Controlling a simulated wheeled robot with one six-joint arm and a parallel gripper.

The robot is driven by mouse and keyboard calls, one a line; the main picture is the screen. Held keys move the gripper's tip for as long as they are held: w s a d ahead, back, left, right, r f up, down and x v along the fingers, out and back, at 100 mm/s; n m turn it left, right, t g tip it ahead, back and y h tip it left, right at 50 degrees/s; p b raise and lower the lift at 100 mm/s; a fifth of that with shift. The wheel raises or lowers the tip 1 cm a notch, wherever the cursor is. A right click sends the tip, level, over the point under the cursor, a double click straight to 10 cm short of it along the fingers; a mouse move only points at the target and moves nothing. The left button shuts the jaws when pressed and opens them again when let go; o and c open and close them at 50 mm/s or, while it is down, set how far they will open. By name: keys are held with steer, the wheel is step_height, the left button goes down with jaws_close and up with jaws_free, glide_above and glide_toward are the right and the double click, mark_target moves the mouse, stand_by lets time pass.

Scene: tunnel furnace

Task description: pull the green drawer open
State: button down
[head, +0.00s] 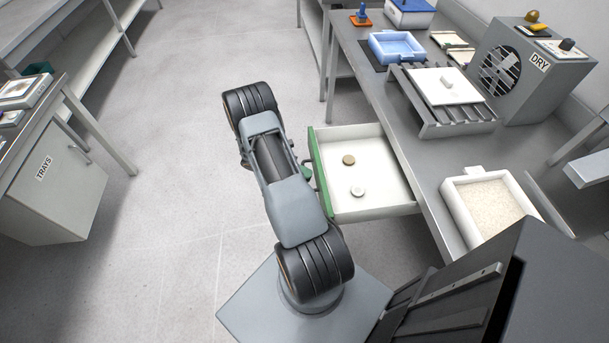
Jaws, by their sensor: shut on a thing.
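The green drawer (317,172) stands out from under the metal bench, right of the middle of the head view. Its front is green and its inside is white. A brown round piece (348,160) and a pale round piece (357,191) lie in it. My gripper (307,171) is at the outer side of the green front, shut on the drawer's handle. My arm hides most of the gripper, and the fingertips and the handle are hard to make out.
The metal bench (415,155) holds a tray of pale grains (488,205), a slatted rack (445,122), a blue tray (397,47) and a DRY fan box (530,75). A TRAYS cabinet (45,190) stands at left. The floor (185,130) between is clear.

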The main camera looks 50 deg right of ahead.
steer(key=c, duration=1.2)
jaws_free()
steer(key=shift+w, duration=0.1)
steer(key=b+v, duration=0.2)
steer(key=v, duration=1.1)
steer(key=shift+w+a+r, duration=0.1)
steer(key=shift+w+a, duration=0.05)
steer(key=shift+w, duration=0.1)
